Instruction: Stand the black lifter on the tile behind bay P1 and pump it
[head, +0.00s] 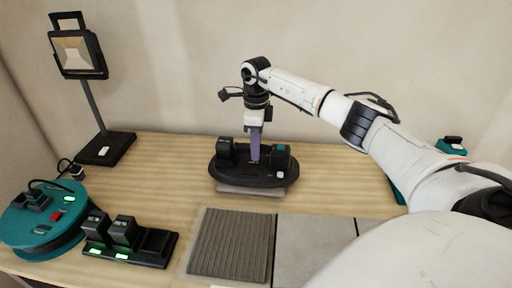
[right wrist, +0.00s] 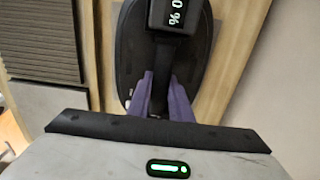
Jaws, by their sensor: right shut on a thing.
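The black lifter (head: 240,181) is an oval pad with a dark upright block at each end, the right one topped in teal. It stands about level over a light grey tile (head: 236,190) at the back middle of the table; only the tile's front edge shows. My right gripper (head: 255,158) points down with its purple fingers shut on the lifter's middle handle. In the right wrist view the fingers (right wrist: 160,98) close around the black handle, and the lifter (right wrist: 130,50) shows a display reading 0 %. I cannot make out any P1 label. My left gripper is out of view.
In front lie a ribbed dark tile (head: 230,243) and smooth grey tiles (head: 312,245). A charger (head: 158,246) with two batteries, a teal cable reel (head: 50,232) and a work lamp (head: 105,150) stand left. A teal thing (head: 450,146) is partly hidden behind my right arm.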

